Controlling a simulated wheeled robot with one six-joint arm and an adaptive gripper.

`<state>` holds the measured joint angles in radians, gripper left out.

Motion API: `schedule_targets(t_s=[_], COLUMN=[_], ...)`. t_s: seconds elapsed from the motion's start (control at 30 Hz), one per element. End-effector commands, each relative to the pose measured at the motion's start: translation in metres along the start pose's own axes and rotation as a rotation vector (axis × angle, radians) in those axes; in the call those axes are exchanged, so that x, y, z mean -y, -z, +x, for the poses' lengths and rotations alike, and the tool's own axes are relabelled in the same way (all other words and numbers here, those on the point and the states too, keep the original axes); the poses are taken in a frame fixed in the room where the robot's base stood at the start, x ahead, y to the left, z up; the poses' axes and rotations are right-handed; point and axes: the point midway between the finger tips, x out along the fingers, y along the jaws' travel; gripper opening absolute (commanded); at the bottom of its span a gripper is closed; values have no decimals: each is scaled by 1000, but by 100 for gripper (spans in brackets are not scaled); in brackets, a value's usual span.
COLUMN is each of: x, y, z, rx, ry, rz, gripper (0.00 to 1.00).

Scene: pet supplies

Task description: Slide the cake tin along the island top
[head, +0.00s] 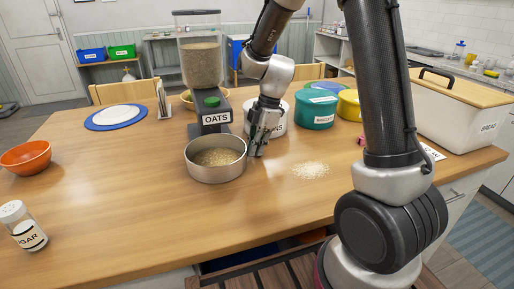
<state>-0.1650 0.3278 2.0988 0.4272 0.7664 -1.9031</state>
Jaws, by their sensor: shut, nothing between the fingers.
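The cake tin (216,172) is a round, silver metal pan on the wooden island top (110,200), near the middle of the head view. Grainy oats lie inside it. My gripper (257,153) is shut and points down just right of the tin, close to its right wall. I cannot tell whether the fingers touch the tin. The fingers hold nothing.
An oats dispenser (200,65) stands right behind the tin. Spilled oats (311,170) lie to the right. Behind are a white canister (278,112), a teal tin (315,112) and a bread bin (465,110). An orange bowl (27,158) and sugar shaker (22,226) stand left. The top left of the tin is clear.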

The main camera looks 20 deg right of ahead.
Motion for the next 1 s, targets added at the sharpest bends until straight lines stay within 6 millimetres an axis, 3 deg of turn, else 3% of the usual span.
schedule_targets(t_s=[0.3, 0.67, 0.83, 1.0], x=[0, 0, -1, -1], y=[36, 36, 36, 36], z=[11, 9, -13, -53], rx=[0, 0, -1, 0], ry=[0, -1, -5, -6], rz=[-3, 0, 0, 0], gripper=[0, 0, 0, 0])
